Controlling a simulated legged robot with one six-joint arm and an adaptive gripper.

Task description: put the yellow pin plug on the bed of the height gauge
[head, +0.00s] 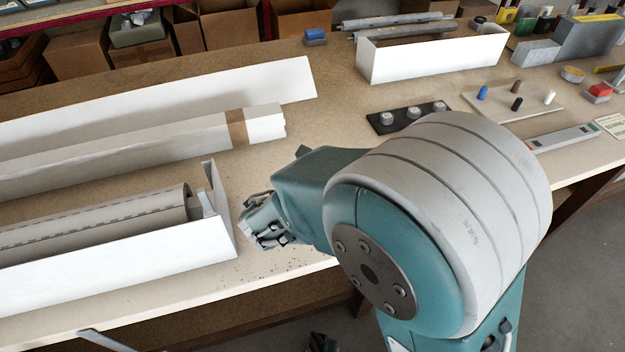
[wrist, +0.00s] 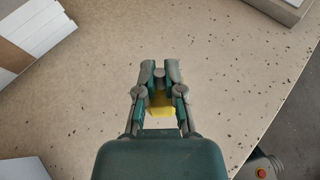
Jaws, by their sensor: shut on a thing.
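In the wrist view my gripper (wrist: 159,78) is shut on a yellow piece (wrist: 160,103), which I take to be the yellow pin plug. The fingers hide part of it. In the head view my gripper (head: 266,228) is over the bench front, right of the long white box; the plug is not visible there. A flat grey device (head: 562,139) with a small display lies at the right front of the bench, far right of my gripper. It may be the height gauge, but I cannot tell for sure.
A board (head: 533,112) holds blue, brown, black and white pegs. A black plate (head: 385,127) with three round knobs lies left of it. The long white box (head: 150,262) with a profile is close left of my gripper. The bench's front edge is near.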

